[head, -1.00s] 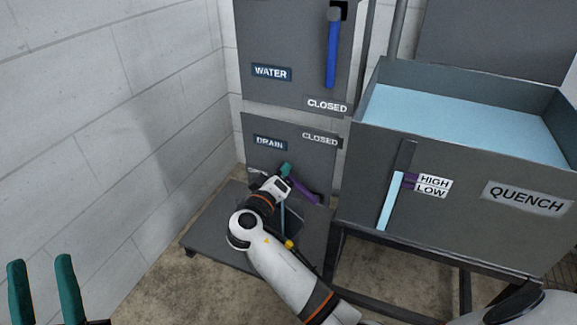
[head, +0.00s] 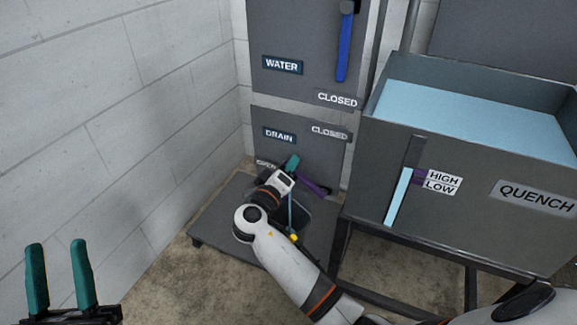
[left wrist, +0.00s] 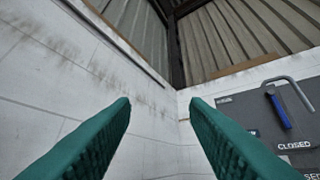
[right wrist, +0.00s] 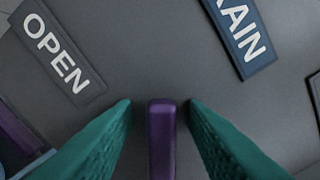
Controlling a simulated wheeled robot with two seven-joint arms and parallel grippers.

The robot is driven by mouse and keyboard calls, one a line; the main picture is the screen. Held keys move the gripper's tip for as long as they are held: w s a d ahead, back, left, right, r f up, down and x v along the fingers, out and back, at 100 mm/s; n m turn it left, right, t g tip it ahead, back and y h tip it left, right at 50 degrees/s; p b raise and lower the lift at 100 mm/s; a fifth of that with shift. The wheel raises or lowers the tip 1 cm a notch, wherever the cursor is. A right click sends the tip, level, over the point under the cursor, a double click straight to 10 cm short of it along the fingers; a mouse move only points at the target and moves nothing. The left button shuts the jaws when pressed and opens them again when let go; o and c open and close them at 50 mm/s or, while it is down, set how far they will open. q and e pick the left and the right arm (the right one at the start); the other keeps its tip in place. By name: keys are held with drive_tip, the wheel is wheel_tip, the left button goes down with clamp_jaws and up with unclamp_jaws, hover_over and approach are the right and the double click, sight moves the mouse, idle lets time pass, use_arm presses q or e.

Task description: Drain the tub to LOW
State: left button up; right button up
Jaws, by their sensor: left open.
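The drain panel (head: 322,154) carries a DRAIN plate (head: 279,135), a CLOSED plate at upper right and an OPEN plate (right wrist: 55,52) at left. Its purple handle (head: 316,187) slants down to the right in the head view. My right gripper (head: 291,163) is at this handle. In the right wrist view the purple handle (right wrist: 161,140) stands between its open fingers, with a small gap on each side. The quench tub (head: 470,225) holds pale blue water (head: 470,115). Its gauge column (head: 398,197) reaches about the HIGH mark (head: 443,177), above LOW (head: 439,188). My left gripper (head: 60,278) is open and empty at lower left.
Above the drain panel is the water panel (head: 300,40) with a blue handle (head: 344,48) hanging down near a CLOSED plate. A block wall (head: 130,110) stands at left. A low grey platform (head: 215,225) lies under the panels. Floor at lower left is open.

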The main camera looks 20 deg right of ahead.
drive_tip(key=shift+s+a, duration=0.15)
drive_tip(key=shift+a, duration=0.05)
use_arm(q)
drive_tip(key=w+f+g+y+p, duration=0.2)
drive_tip(key=w+f+g, duration=0.2)
drive_tip(key=f+g, duration=0.1)
drive_tip(key=shift+f, duration=0.65)
use_arm(e)
drive_tip(key=v, duration=1.1)
drive_tip(key=shift+a, duration=0.25)
drive_tip(key=shift+s, duration=0.15)
